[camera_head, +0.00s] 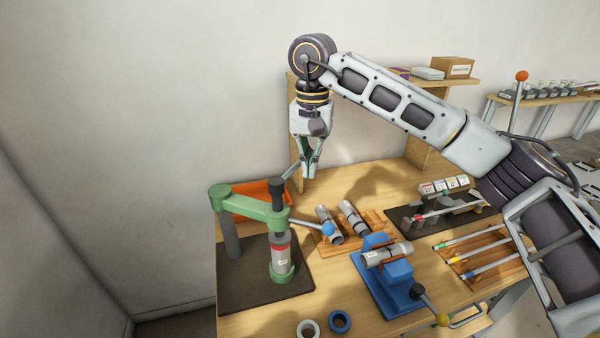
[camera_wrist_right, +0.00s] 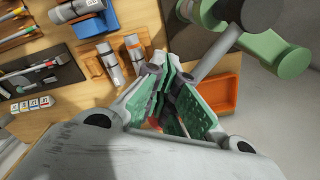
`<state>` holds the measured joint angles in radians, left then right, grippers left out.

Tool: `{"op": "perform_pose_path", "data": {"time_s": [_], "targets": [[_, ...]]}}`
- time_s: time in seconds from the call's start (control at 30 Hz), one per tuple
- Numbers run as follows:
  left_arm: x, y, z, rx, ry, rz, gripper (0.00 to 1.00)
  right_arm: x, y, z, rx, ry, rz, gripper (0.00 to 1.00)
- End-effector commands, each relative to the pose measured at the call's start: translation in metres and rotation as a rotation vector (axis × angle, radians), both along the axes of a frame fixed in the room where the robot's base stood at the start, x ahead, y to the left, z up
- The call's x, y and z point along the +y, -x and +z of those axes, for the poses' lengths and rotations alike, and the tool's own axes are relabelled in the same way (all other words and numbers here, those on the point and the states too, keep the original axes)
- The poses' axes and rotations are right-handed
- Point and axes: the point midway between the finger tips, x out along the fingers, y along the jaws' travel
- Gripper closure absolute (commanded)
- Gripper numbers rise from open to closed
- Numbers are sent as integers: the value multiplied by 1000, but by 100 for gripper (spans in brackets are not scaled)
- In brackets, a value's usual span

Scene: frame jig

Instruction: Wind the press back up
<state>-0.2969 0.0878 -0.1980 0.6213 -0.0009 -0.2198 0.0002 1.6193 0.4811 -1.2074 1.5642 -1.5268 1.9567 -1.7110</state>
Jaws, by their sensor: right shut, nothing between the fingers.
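The green press (camera_head: 250,206) stands at the left of the table on a dark mat, with a grey column and a black spindle. A lever with a blue ball (camera_head: 328,229) sticks out to its right. A grey bar (camera_head: 292,170) rises from the dark top toward my right gripper; it also shows in the wrist view (camera_wrist_right: 217,54). A grey cylinder with a red band (camera_head: 279,257) stands upright under the spindle. My right gripper (camera_head: 308,174) points down, shut and empty, above and behind the press, close to the bar's end. Whether they touch is unclear. My left gripper is not in view.
An orange bin (camera_head: 262,190) sits behind the press. A wooden rack with grey cylinders (camera_head: 354,218) and a blue fixture (camera_head: 392,290) stand to its right. Blue (camera_head: 340,321) and white (camera_head: 308,328) rings lie at the front edge. A shelf rises behind.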

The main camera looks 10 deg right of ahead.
Motion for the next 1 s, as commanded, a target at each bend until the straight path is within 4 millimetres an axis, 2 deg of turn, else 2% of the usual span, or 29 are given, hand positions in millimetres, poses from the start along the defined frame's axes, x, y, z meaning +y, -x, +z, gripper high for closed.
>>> {"op": "perform_pose_path", "data": {"time_s": [0.23,0.6,1.0], "targets": [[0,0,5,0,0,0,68,5,-4,1,1,0,-1,100],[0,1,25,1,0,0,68,30,-24,2,0,0,0,100],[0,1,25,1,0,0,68,32,-27,0,0,0,0,100]]}}
